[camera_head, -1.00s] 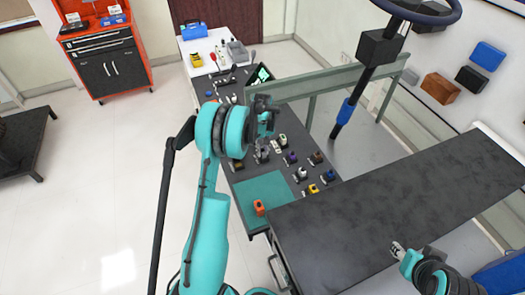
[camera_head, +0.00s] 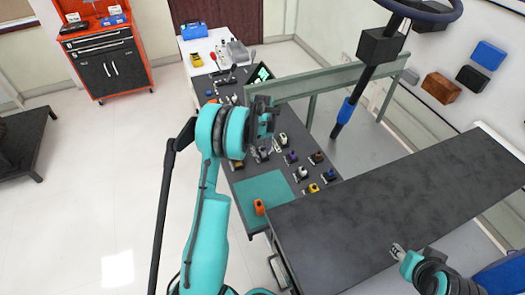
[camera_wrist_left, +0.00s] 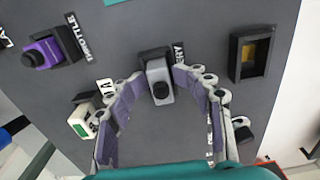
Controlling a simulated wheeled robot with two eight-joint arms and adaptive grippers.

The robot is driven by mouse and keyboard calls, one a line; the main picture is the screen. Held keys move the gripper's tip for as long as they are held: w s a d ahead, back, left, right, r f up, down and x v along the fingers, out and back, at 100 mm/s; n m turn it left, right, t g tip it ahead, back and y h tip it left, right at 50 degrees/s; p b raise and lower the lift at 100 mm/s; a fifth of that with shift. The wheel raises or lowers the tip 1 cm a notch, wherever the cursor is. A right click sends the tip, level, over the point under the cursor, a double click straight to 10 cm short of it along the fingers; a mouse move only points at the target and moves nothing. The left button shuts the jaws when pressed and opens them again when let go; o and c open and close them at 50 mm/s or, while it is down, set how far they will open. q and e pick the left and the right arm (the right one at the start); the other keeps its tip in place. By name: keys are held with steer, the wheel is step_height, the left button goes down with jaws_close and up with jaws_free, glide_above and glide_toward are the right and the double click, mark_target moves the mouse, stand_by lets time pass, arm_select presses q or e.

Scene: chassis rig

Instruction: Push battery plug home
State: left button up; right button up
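In the left wrist view a grey plug (camera_wrist_left: 160,92) with a dark round knob sits at a black socket (camera_wrist_left: 152,55). Its label is partly hidden, so I cannot tell if it is the battery plug or how deep it sits. My left gripper (camera_wrist_left: 159,76) is open, with one fingertip on each side of the plug; contact is unclear. In the head view my left gripper (camera_head: 267,120) is over the dark bench, covering what lies below it. My right gripper (camera_head: 397,250) is over the dark table at lower right, its finger gap too small to judge.
A purple plug (camera_wrist_left: 43,53) labelled THROTTLE is at left in the wrist view. A white-and-green plug (camera_wrist_left: 83,122) is near the left finger. A dark socket with a yellow inside (camera_wrist_left: 250,56) is at right.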

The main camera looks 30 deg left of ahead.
arm_select(q)
steer(key=shift+r, duration=0.1)
stand_by(0.5)
steer(key=shift+r+p, duration=0.25)
steer(key=shift+p, duration=0.05)
steer(key=s+d+r+m+t+p, duration=0.1)
steer(key=s+d+r+p, duration=0.15)
steer(key=r, duration=0.75)
steer(key=s+d+r+m+p, duration=0.1)
steer(key=d+r, duration=0.2)
steer(key=r, duration=0.7)
steer(key=s+d+r+m+t, duration=0.2)
steer(key=s+d+r+m, duration=0.1)
steer(key=s+d+r, duration=0.4)
steer(key=s+d+f+m+t, duration=0.1)
steer(key=s+d+m+t, duration=0.1)
steer(key=s, duration=0.6)
steer(key=s+d+f+m+t, duration=0.1)
steer(key=s+d+m+t, duration=0.1)
steer(key=s, duration=0.6)
steer(key=shift+d+f+m, duration=0.4)
steer(key=shift+d+m, duration=0.2)
steer(key=shift+d, duration=0.65)
steer(key=shift+s, duration=0.15)
